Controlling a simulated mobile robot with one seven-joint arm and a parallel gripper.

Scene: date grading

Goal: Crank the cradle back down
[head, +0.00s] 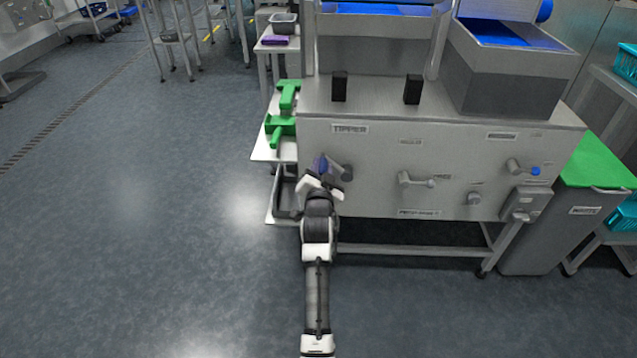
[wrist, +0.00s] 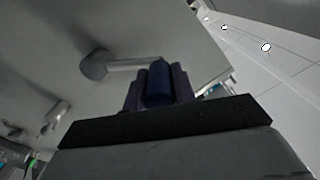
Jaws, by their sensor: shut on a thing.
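The tipper crank is on the left of the steel machine's front panel, below a label that seems to read "TIPPER" (head: 350,128). Its round grey hub (wrist: 95,64) and short arm (wrist: 132,64) show in the wrist view, ending in a dark blue handle (wrist: 158,84). The handle also shows in the head view as a blue-purple grip (head: 320,163). My gripper (head: 322,178) is at the handle, its dark fingers on both sides of it in the wrist view (wrist: 157,95), shut on it. The crank arm points left from the hub. I cannot make out the cradle clearly.
A second crank (head: 415,180) and a blue-tipped lever (head: 523,169) are on the same panel. A grey bin with a green lid (head: 597,165) stands at right. The floor at left is clear.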

